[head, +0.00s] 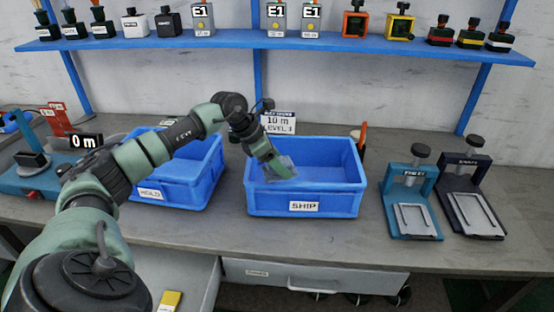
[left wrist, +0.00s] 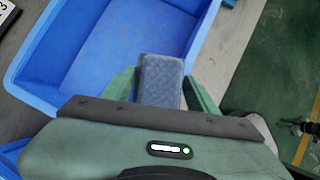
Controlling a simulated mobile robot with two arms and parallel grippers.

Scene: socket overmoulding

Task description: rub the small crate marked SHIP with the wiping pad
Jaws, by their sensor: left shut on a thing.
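The blue crate marked SHIP (head: 345,203) stands upright on the bench in the middle of the head view, and its inside looks empty. It also fills the upper left of the left wrist view (left wrist: 100,45). My left gripper (head: 280,170) is over the crate's left part, pointing down. It is shut on the wiping pad (left wrist: 162,78), a grey-blue block between its two fingers. In the head view the pad (head: 287,163) shows only as a small greyish patch at the fingertips. I cannot tell whether the pad touches the crate. My right gripper is not in view.
A blue crate marked HOLD (head: 182,190) stands left of the SHIP crate, partly behind my left arm. A teal press (head: 411,200) and a dark press (head: 470,195) stand at the right. A sign (head: 279,122) stands behind the crate. A shelf (head: 230,41) runs above.

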